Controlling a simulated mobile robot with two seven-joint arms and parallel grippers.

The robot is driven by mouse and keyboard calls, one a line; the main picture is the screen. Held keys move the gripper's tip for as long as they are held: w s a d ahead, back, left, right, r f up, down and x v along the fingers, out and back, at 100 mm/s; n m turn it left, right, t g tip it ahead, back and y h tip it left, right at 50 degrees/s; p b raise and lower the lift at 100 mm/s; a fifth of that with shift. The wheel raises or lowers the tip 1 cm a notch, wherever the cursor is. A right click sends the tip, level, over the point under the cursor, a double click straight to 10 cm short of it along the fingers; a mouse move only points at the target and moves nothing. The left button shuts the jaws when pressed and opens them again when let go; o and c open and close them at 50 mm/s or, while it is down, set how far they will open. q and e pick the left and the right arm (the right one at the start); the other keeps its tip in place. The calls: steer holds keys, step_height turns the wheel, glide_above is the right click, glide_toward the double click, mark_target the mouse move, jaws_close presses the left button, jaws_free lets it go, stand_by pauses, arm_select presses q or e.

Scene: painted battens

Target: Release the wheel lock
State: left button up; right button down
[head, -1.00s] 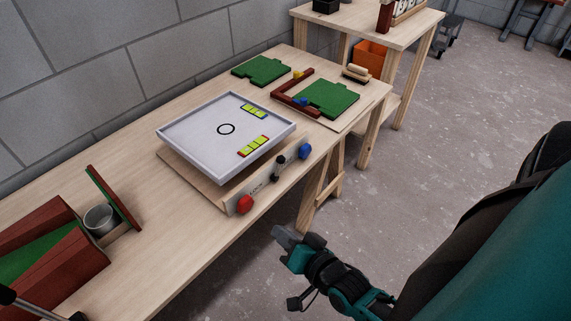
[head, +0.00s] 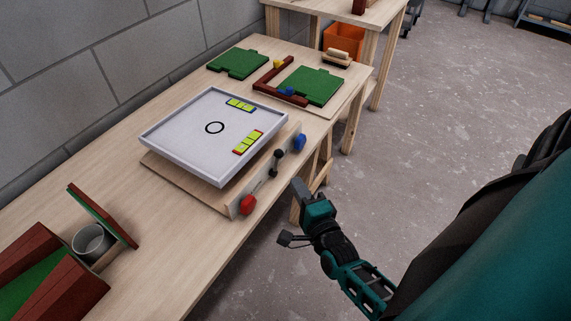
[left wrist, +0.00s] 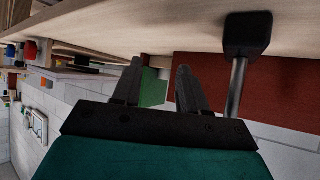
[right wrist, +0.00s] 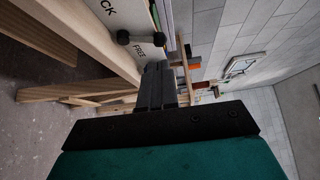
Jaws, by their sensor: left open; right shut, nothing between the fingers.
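A light front panel (head: 262,178) on the white tray's wooden base carries a red knob (head: 247,204), a blue knob (head: 299,142) and a small black lever (head: 278,156) between them. In the right wrist view the black lever (right wrist: 141,38) lies between partly visible lettering ending in "CK" and the word "FREE". My right gripper (head: 298,187) is shut and empty, just in front of the panel and apart from it. Its closed fingers also show in the right wrist view (right wrist: 157,72). My left gripper (left wrist: 157,75) is open and empty, outside the head view.
The white tray (head: 182,153) with a black ring sits on the wooden bench. Dark red blocks (head: 52,285) and a metal cup (head: 91,241) are at left. Green boards (head: 315,87) lie behind. A black-knobbed metal rod (left wrist: 240,70) is beside my left gripper.

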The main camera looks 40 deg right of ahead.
mark_target(282, 154)
arm_select(q)
steer(key=shift+w+d+f+b, duration=0.1)
steer(key=shift+d+f+b, duration=0.1)
steer(key=shift+b, duration=0.15)
arm_select(e)
steer(key=x, duration=0.6)
steer(key=shift+w+f, duration=0.1)
steer(key=shift+w, duration=0.25)
arm_select(q)
steer(key=shift+w+r, duration=0.1)
steer(key=shift+w, duration=0.05)
arm_select(e)
steer(key=shift+w+d, duration=0.15)
steer(key=shift+w, duration=0.5)
arm_select(q)
steer(key=shift+r, duration=0.2)
arm_select(e)
steer(key=shift+w, duration=0.15)
